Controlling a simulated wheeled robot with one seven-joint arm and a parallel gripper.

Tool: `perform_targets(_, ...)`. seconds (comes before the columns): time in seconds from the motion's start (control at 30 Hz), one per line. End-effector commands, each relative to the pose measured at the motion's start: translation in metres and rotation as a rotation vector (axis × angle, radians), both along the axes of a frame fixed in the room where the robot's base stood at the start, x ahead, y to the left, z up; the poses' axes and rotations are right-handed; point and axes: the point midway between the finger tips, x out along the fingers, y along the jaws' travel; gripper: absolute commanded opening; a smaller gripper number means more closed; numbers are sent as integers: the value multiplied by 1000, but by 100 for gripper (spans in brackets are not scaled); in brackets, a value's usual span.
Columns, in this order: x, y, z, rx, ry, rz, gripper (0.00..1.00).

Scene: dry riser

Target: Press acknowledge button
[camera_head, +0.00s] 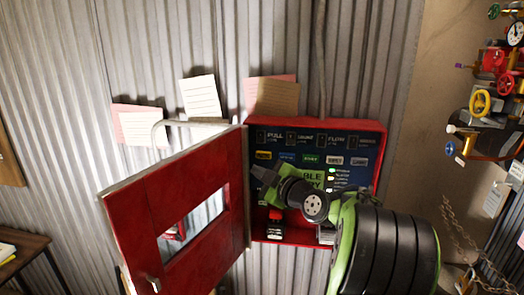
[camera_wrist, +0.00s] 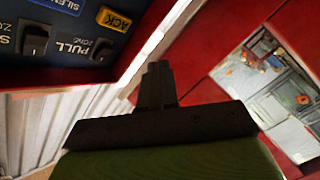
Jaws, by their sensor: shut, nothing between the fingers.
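The orange acknowledge button, marked ACK (camera_wrist: 113,20), is at the top of the wrist view on a dark blue panel (camera_wrist: 75,75). In the head view a small orange label (camera_head: 263,155) sits at the left of the same panel (camera_head: 345,146), inside an open red cabinet. My gripper (camera_wrist: 157,72) is shut and empty.
The red cabinet door (camera_head: 190,215) with a window stands open to the left, close beside my gripper. A PULL switch (camera_wrist: 101,50) is next to the button. Pinned papers (camera_head: 201,97) hang on the corrugated wall. Pipes and valves (camera_head: 485,100) are at the right.

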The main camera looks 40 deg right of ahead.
Motion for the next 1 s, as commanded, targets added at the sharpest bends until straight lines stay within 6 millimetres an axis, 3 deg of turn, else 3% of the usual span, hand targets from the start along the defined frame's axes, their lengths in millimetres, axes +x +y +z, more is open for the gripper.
perform_targets(0.03,5,-6,8,5,0,2,0)
perform_targets(0.17,17,-22,9,5,-1,2,0)
perform_targets(0.4,34,-43,2,0,1,2,0)
perform_targets(1.0,37,-48,1,-1,1,1,0)
